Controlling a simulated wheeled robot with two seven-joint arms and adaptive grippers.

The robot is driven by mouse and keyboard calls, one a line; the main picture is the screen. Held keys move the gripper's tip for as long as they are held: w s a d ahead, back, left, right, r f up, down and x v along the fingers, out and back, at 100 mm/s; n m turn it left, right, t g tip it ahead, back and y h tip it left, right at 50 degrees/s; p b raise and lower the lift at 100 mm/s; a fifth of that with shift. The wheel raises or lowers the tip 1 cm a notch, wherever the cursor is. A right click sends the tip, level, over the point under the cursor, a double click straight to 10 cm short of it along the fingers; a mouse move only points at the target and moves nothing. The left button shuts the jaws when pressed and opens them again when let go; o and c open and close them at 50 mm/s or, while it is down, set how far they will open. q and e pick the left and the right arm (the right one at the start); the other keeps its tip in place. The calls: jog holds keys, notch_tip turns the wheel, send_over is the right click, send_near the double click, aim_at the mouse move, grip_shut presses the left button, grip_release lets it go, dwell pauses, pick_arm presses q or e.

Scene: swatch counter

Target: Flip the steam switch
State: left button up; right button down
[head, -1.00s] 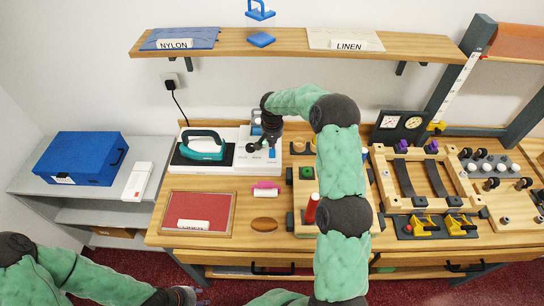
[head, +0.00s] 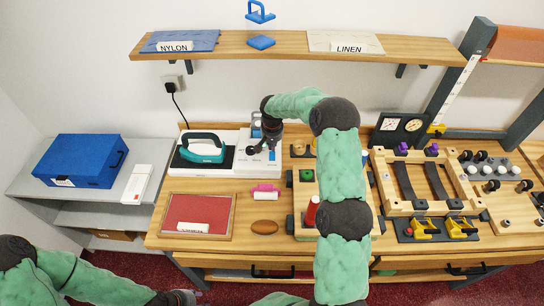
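A white ironing station holds an iron with a teal handle (head: 203,147) on a dark pad, left of centre on the bench. Its right part is a white control panel (head: 245,168) with small blue and grey parts. I cannot make out which part is the steam switch; some of the panel is hidden behind my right gripper. My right gripper (head: 260,149) is dark and points down over this panel, its fingertips at or just above it. Its opening is too small to tell. My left gripper (head: 186,298) shows only partly at the bottom edge, low in front of the bench.
A red tray (head: 199,210), a pink-and-white roller (head: 264,192) and a brown oval (head: 264,227) lie in front of the station. A wooden frame with dark straps (head: 420,181) stands right of my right arm. A shelf (head: 270,47) hangs above.

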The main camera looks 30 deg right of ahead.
aim_at(272, 153)
jog(key=shift+f+b, duration=0.9)
jog(key=shift+f, duration=0.25)
dwell(1.2)
jog(key=shift+r, duration=0.1)
jog(key=shift+r+p, duration=0.35)
jog(key=shift+r, duration=0.15)
jog(key=shift+r+p, duration=1.3)
jog(key=shift+r, duration=1.65)
